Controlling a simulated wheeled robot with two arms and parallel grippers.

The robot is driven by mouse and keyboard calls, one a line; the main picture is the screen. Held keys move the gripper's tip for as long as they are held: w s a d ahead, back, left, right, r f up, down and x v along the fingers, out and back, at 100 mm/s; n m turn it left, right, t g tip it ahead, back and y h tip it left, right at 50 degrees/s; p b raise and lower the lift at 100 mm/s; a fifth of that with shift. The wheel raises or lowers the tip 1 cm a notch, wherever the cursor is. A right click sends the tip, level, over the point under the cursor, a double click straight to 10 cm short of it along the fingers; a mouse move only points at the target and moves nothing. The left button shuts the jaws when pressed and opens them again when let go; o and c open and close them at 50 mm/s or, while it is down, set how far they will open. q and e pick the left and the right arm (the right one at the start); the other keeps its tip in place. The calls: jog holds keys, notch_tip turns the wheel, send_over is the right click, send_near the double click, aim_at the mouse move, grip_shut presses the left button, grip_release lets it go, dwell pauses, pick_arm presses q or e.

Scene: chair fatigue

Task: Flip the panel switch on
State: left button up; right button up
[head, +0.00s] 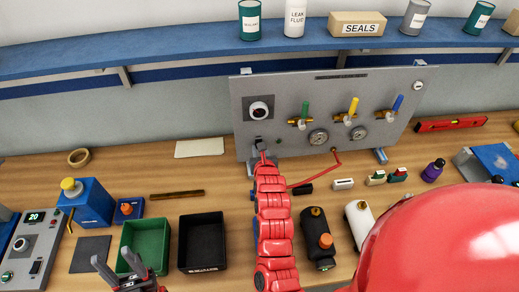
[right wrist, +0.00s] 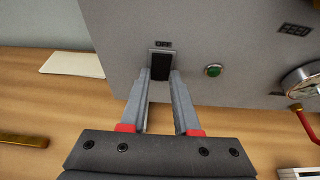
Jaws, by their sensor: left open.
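The grey panel (head: 330,85) stands upright at the back of the bench. Its black rocker switch (right wrist: 160,66) is low on the left, with a small label above that seems to read OFF; which way the rocker is tipped I cannot tell. In the head view the switch area is largely covered by my right arm. My right gripper (right wrist: 163,80) is open and empty, its fingertips right at the switch, one on each side of its lower part; contact is not clear. My left gripper (head: 128,268) is open over the green bin, away from the panel.
A green button or lamp (right wrist: 214,70) sits right of the switch. Gauges, colored valves and a red hose (head: 320,176) are further right. A green bin (head: 146,240) and black bin (head: 202,241) stand left of my right arm. A blue shelf (head: 180,57) runs above.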

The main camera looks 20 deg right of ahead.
grip_shut()
jog(key=t+b, duration=0.1)
jog(key=b, duration=0.3)
jog(key=shift+f+t+h+b, duration=0.1)
jog(key=shift+t+h+b, duration=0.2)
jog(key=shift+b, duration=0.1)
jog(key=o, duration=0.7)
grip_release()
